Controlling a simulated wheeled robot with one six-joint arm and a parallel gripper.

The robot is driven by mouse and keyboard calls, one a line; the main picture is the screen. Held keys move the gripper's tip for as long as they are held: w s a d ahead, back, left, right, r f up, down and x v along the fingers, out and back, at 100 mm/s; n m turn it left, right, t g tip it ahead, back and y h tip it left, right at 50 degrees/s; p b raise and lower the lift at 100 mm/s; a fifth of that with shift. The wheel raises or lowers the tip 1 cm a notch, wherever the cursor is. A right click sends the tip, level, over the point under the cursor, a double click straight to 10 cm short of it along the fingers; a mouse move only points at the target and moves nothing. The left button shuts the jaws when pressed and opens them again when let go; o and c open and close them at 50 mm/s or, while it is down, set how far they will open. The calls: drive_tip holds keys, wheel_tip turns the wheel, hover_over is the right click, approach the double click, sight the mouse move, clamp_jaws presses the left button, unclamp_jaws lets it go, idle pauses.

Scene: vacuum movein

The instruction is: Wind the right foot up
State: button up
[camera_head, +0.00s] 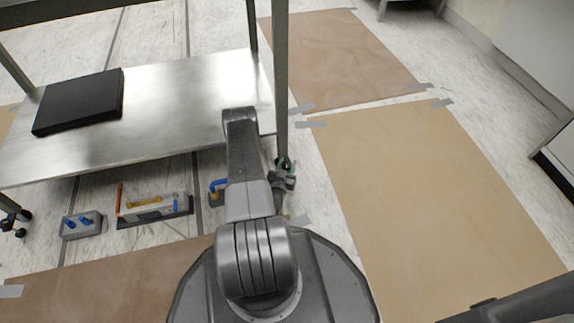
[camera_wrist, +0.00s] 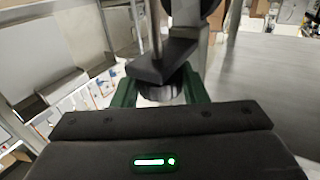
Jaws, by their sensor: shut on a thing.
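The table's right leg (camera_head: 281,90) is a grey post that comes down to its foot at my gripper (camera_head: 285,172). In the wrist view, the right foot (camera_wrist: 160,96) is a dark round ribbed part under a black block. The green fingers of my gripper (camera_wrist: 160,88) stand on either side of it, shut on it. In the head view the foot is small and mostly hidden by my gripper. The left foot (camera_head: 14,222) stands on the floor at the far left.
The table's metal lower shelf (camera_head: 180,95) carries a black flat case (camera_head: 80,102). A tool tray with a spirit level (camera_head: 152,208) and a grey box with blue pieces (camera_head: 82,225) lie on the floor. Taped brown floor sheets (camera_head: 430,190) lie clear at right.

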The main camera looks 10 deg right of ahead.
drive_tip(key=shift+n+y, duration=0.3)
drive_tip(key=n+t+y, duration=0.1)
drive_tip(key=n+y, duration=0.1)
drive_tip(key=y, duration=0.1)
drive_tip(key=n+t+y, duration=0.1)
drive_tip(key=y, duration=0.2)
drive_tip(key=shift+s+d+n, duration=0.1)
drive_tip(key=shift+d+n, duration=0.05)
drive_tip(key=shift+n, duration=0.25)
drive_tip(key=n+y, duration=0.2)
drive_tip(key=y, duration=0.1)
drive_tip(key=n+y, duration=0.2)
drive_tip(key=y, duration=0.2)
drive_tip(key=shift+n+g, duration=0.3)
drive_tip(key=shift+n, duration=0.1)
drive_tip(key=n+g+y, duration=0.1)
drive_tip(key=n+y, duration=0.1)
drive_tip(key=y, duration=0.1)
drive_tip(key=n+g+y, duration=0.2)
drive_tip(key=y, duration=0.1)
drive_tip(key=n+g+y, duration=0.5)
drive_tip(key=g, duration=0.1)
drive_tip(key=shift+n+g, duration=0.3)
drive_tip(key=shift+g, duration=0.1)
drive_tip(key=o, duration=1)
drive_tip(key=shift+c, duration=0.2)
